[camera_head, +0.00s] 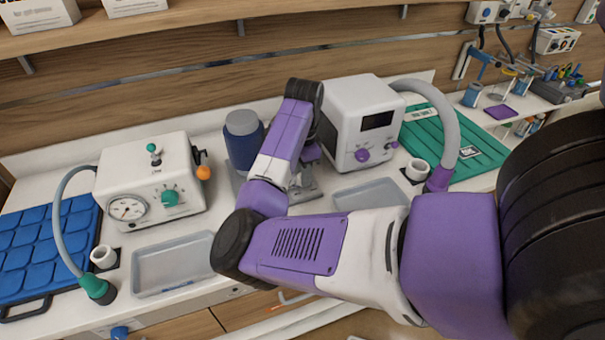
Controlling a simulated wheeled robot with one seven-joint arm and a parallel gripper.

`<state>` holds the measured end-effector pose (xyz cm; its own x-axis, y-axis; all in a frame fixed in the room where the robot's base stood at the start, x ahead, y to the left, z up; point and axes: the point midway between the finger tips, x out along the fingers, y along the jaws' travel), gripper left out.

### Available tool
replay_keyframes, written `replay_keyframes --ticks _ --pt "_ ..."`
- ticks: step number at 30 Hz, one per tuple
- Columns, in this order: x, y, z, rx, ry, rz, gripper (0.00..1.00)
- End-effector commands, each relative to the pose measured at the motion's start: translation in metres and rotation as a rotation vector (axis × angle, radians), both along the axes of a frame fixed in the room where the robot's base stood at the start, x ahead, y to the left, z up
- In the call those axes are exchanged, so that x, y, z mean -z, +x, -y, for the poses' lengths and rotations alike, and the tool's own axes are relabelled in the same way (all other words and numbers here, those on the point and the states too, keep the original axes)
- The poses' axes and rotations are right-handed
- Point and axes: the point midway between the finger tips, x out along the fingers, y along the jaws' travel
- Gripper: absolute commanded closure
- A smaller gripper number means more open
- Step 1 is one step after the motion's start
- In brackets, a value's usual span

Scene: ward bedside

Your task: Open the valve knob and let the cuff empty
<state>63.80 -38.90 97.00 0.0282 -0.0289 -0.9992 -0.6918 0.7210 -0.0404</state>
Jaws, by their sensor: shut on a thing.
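My gripper (304,186) points down beside the left side of the right white unit (372,110), partly behind my own arm. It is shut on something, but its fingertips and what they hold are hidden. The right unit has a dark display and two purple knobs (362,155) on its front; my gripper is left of these. A grey hose runs from it to a purple fitting. The left white unit (147,168) has a dial gauge, a teal knob (170,197) and an orange-tipped lever (204,173). Its hose reaches a teal fitting by a blue padded cuff (40,245). I cannot tell which knob is the valve.
A blue canister (243,138) stands just left of my gripper. Grey trays (172,264) lie in front of the units, and a green ribbed mat (470,150) lies at the right. A shelf (150,36) runs above. My arm covers the front middle of the counter.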

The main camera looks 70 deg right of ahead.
Motion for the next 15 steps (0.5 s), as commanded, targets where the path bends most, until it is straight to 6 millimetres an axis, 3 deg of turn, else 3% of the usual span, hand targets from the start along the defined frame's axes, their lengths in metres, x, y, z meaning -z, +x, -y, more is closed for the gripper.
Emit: replay_keyframes --ticks 15 --pt "0.0005 0.0014 0.0010 0.489 -0.002 0.000 1.00"
